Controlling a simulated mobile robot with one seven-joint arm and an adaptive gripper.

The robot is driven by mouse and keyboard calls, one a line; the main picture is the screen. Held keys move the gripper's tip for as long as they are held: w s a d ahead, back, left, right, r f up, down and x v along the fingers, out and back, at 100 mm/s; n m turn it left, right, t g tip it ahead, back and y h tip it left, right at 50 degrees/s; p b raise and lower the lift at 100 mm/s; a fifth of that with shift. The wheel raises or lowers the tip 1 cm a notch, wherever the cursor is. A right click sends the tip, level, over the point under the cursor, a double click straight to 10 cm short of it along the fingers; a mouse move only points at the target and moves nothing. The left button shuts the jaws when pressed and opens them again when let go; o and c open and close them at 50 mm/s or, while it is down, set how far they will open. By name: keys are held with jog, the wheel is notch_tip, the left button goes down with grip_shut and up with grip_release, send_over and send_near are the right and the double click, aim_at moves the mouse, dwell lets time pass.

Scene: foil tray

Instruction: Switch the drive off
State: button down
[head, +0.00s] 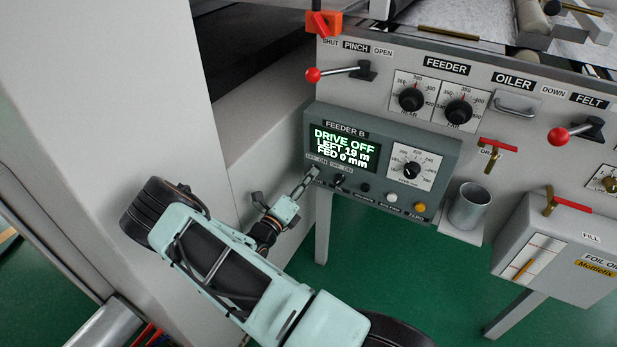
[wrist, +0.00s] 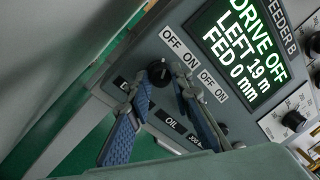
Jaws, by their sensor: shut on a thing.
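The Feeder B control box (head: 448,160) has a lit display (head: 340,150) reading "DRIVE OFF, LEFT 19 m, FED 0 mm"; the display also shows in the wrist view (wrist: 240,48). The drive switch (wrist: 158,72) is a black knob at the box's lower left, under an "OFF ON" label. My gripper (wrist: 162,84) has its two blue fingers on either side of this knob and is shut on it. In the head view my gripper (head: 316,174) reaches the box's left end and covers the knob. The knob's exact angle is hard to tell.
The oil switch (head: 340,180) is close on the right, partly hidden by a finger in the wrist view. Further right are a black dial (head: 411,169), a white button (head: 391,197) and a yellow button (head: 419,207). A red-balled pinch lever (head: 313,75) stands above.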

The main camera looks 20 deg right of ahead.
jog(key=shift+n, duration=0.3)
jog(key=c, duration=1.7)
grip_release()
jog(key=v, duration=1.2)
